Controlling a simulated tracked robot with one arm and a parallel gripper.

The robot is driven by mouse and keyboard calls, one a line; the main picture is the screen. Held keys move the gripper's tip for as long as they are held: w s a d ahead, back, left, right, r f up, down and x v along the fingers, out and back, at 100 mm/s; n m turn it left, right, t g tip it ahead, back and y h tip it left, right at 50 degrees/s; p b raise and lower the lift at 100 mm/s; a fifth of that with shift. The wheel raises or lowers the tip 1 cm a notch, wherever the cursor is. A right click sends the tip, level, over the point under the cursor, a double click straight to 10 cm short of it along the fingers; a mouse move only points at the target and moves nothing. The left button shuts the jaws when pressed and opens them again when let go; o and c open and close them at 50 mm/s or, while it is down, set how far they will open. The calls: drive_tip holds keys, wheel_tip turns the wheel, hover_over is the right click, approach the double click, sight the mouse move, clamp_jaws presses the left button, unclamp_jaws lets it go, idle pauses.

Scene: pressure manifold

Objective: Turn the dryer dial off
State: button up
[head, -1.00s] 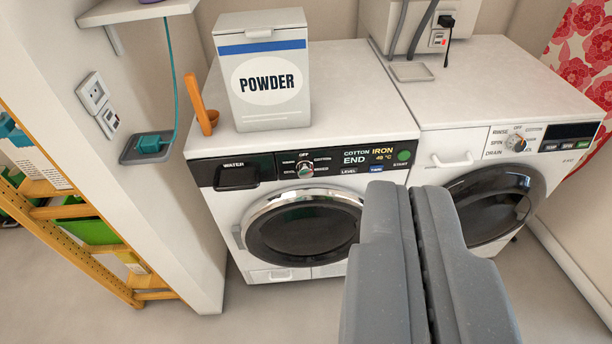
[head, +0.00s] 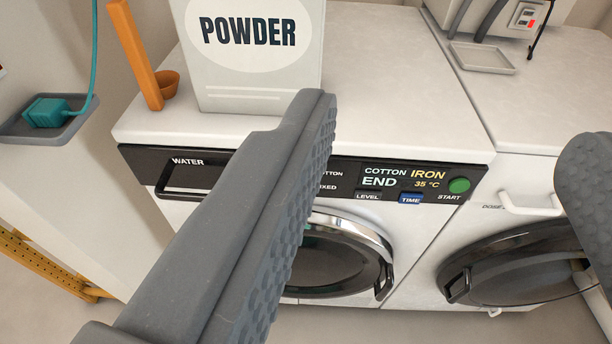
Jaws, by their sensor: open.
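The dryer (head: 400,130) is the left white machine, with a black panel marked WATER, COTTON, IRON, END and 35 °C. Its dial is hidden behind the left finger of my gripper; only the label ends beside it show. My gripper (head: 450,125) is open wide and empty. Its left finger crosses the panel in the picture, and its right finger is at the right edge. I cannot tell how far the fingers are from the panel. The dryer's round door (head: 345,255) is partly covered by the left finger.
A POWDER box (head: 255,60) and an orange scoop (head: 135,50) stand on the dryer. The green START button (head: 459,186) is right of the display. A second machine (head: 540,100) with a dark door (head: 510,265) stands close on the right. A wall is on the left.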

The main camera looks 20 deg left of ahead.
drive_tip(key=w+a+f+n+y+p, duration=0.1)
drive_tip(key=w+a+f, duration=0.1)
drive_tip(key=w+f, duration=0.35)
drive_tip(key=w+a+f+y+p, duration=0.1)
drive_tip(key=w+f, duration=0.1)
drive_tip(key=f, duration=0.7)
drive_tip(key=a+f+t+y+p, duration=0.1)
drive_tip(key=a+f, duration=0.1)
drive_tip(key=f, duration=0.7)
drive_tip(key=a+f+y+p, duration=0.1)
drive_tip(key=a+f, duration=0.2)
drive_tip(key=f, duration=0.6)
drive_tip(key=shift+n, duration=0.3)
drive_tip(key=shift+d+b+x, duration=0.1)
drive_tip(key=shift+b+x, duration=0.7)
drive_tip(key=shift+x, duration=2.65)
drive_tip(key=shift+d+b+x, duration=0.15)
drive_tip(key=shift+b+x, duration=0.6)
drive_tip(key=shift+x, duration=2.7)
drive_tip(key=shift+f, duration=0.1)
drive_tip(key=c, duration=1)
